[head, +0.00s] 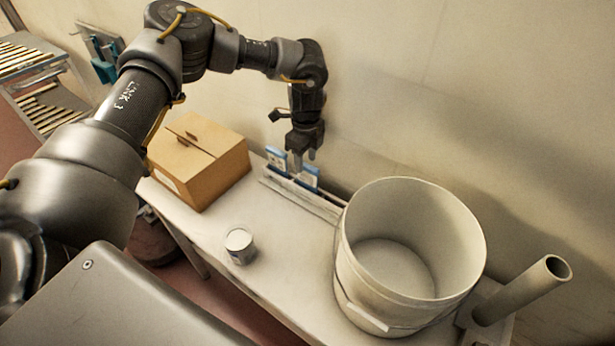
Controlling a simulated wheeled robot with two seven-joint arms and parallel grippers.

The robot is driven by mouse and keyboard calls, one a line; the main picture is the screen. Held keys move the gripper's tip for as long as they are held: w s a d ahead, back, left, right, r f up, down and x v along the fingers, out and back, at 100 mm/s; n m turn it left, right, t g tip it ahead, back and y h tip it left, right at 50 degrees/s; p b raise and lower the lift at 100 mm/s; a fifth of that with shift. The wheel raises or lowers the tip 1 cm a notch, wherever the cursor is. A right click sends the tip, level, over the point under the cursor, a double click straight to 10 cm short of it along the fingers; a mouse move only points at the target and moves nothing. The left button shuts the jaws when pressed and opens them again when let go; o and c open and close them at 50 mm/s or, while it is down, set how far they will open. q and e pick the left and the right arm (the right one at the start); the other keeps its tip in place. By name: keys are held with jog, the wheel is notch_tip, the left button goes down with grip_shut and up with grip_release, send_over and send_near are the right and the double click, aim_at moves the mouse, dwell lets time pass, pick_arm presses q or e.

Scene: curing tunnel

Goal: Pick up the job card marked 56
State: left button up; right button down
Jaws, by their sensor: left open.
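Two blue-and-white cards stand upright in a slotted rack (318,204) on the table against the wall. The left card (277,159) and the right card (308,177) both lean slightly; their markings are too small to read, so I cannot tell which is 56. My left gripper (303,163) points down just above and between the two cards, with its fingers apart and nothing seen between them. I cannot tell whether a finger touches a card. My right gripper is not in view.
A cardboard box (198,165) stands left of the rack. A small tin (240,245) sits near the front edge of the white table (285,262). A large white bucket (408,250) and a grey pipe (522,291) stand at the right. A roller conveyor (40,85) is at far left.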

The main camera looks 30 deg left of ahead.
aim_at(305, 175)
pick_arm(q)
jog(key=shift+f, duration=0.35)
jog(key=shift+s+f+p, duration=0.3)
jog(key=shift+f+p, duration=0.1)
jog(key=shift+p, duration=0.05)
notch_tip(305, 175, down, 4)
jog(key=shift+s+f+p, duration=0.1)
jog(key=shift+f+p, duration=0.05)
jog(key=shift+p, duration=0.45)
jog(key=shift+d, duration=0.1)
jog(key=shift+c, duration=0.3)
grip_shut()
